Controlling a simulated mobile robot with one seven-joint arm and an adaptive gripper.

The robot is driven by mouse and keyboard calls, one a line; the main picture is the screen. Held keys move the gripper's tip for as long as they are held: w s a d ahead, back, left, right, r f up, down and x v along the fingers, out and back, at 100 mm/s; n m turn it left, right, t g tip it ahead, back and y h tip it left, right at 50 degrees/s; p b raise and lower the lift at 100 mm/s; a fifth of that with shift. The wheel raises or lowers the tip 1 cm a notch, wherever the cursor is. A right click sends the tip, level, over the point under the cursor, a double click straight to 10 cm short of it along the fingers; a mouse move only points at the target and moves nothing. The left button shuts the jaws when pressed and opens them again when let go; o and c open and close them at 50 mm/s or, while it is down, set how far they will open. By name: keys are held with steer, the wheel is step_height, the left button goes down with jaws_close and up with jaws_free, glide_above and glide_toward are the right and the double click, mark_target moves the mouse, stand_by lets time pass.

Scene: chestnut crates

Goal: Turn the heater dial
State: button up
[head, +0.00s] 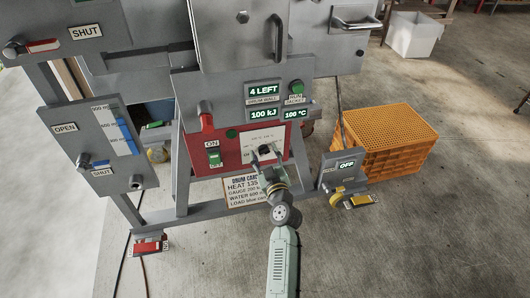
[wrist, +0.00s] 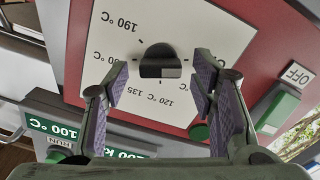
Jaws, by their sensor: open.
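The heater dial (wrist: 160,61) is a dark round knob on a white plate (wrist: 110,62) marked with temperatures such as 190 °C, 135 °C and 120 °C. The plate is on a red panel (head: 215,153) at the machine's front. In the wrist view my gripper (wrist: 162,72) is open, its purple-padded fingers on either side of the dial. A gap shows between the fingers and the knob; I cannot tell whether either touches. In the head view my gripper (head: 266,154) is at the plate and hides most of the dial.
The red panel also carries a green ON/OFF switch (head: 214,158). The floor at front right is clear.

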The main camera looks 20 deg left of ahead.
steer(key=shift+w+a, duration=0.1)
steer(key=shift+c, duration=0.4)
steer(key=c, duration=1.1)
